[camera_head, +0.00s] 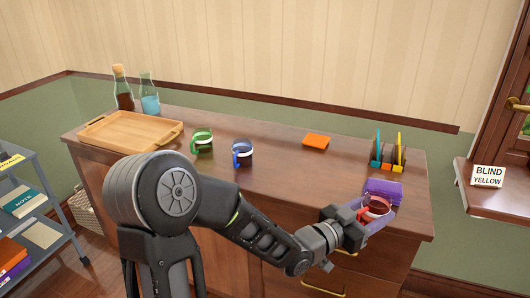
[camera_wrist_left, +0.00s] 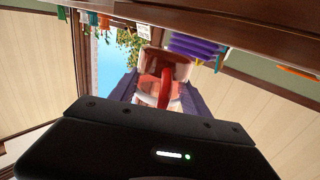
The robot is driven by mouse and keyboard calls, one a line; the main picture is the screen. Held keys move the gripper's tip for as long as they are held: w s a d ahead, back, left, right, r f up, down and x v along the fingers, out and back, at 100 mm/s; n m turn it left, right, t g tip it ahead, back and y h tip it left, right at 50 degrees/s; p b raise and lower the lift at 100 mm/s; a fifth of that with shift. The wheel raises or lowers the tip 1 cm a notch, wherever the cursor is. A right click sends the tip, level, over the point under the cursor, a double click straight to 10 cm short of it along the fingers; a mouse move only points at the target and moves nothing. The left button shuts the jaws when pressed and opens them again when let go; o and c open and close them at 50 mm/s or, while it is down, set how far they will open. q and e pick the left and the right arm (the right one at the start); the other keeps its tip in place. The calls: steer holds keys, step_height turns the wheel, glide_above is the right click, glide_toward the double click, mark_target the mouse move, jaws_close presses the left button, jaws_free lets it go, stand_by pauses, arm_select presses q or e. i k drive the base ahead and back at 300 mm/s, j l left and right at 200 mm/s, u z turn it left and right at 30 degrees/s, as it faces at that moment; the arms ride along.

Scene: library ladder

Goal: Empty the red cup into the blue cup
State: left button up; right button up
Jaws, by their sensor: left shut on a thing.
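The red cup (camera_head: 376,207) is at the front right of the wooden counter, held by my left gripper (camera_head: 366,213). In the left wrist view the red cup (camera_wrist_left: 164,70) sits between the two purple fingers, with its red handle toward the camera. The gripper is shut on it. The cup looks roughly upright in the head view; its contents cannot be made out clearly. My right gripper is not in view.
A green cup (camera_head: 202,142) stands left of the blue cup. A wooden tray (camera_head: 130,132) and two bottles (camera_head: 123,90) are at the back left. An orange block (camera_head: 316,141), a file rack (camera_head: 388,155) and purple books (camera_head: 383,189) are to the right. The counter's middle is clear.

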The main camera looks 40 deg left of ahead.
mark_target(243, 149)
steer(key=k+j, duration=0.1)
steer(key=j, duration=0.75)
steer(key=k+j+u, duration=0.1)
steer(key=j, duration=0.75)
steer(key=k+j, duration=0.15)
steer(key=j, duration=0.75)
steer(key=u, duration=0.05)
